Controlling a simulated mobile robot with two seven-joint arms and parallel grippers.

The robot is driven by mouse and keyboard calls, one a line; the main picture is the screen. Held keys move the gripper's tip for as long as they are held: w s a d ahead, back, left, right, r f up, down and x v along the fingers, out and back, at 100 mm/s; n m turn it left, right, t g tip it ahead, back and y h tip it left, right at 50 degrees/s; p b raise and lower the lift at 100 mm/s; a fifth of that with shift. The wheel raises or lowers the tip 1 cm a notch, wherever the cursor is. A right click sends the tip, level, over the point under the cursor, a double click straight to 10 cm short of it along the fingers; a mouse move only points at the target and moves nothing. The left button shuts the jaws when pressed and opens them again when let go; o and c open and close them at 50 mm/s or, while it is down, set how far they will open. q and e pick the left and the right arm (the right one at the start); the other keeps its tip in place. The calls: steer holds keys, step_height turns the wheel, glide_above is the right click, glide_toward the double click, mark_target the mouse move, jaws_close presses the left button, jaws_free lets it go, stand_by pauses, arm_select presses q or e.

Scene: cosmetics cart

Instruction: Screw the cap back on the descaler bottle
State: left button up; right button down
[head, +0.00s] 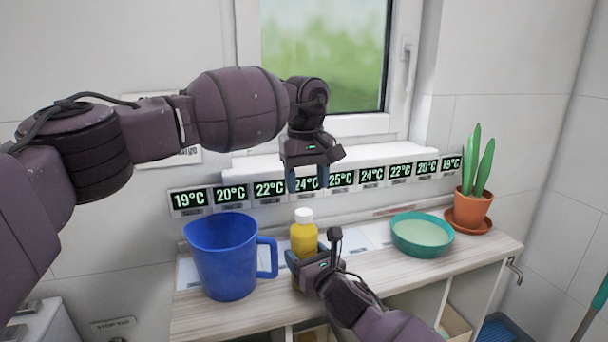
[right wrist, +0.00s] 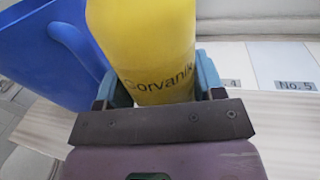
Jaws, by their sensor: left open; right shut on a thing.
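The yellow descaler bottle (head: 304,238) stands upright on the shelf top with a white cap (head: 304,215) sitting on its neck. I cannot tell how tight the cap is. My right gripper (head: 311,260) is shut around the bottle's lower body from the front. In the right wrist view the bottle (right wrist: 145,45) sits between both fingers of this gripper (right wrist: 160,85), and its cap is out of frame. My left gripper (head: 307,182) is open and empty, pointing down just above the cap, apart from it.
A blue jug (head: 222,260) stands close left of the bottle, its handle towards it. A teal bowl (head: 422,236) and a potted cactus (head: 472,205) stand to the right. A row of temperature displays (head: 270,188) runs behind. Shelf space between bottle and bowl is free.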

arm_select(q)
steer(key=n, duration=0.4)
steer(key=shift+r+n, duration=0.15)
steer(key=shift+n, duration=0.15)
steer(key=n, duration=0.5)
steer(key=shift+r, duration=0.15)
steer(key=n, duration=0.4)
steer(key=shift+r+n, duration=0.1)
steer(key=shift+n, duration=0.2)
steer(key=n, duration=0.4)
steer(key=shift+a+r, duration=0.1)
steer(key=n, duration=0.8)
steer(key=shift+a+r+n, duration=0.1)
steer(key=shift+n, duration=0.2)
steer(key=n, duration=0.9)
steer(key=shift+a, duration=0.1)
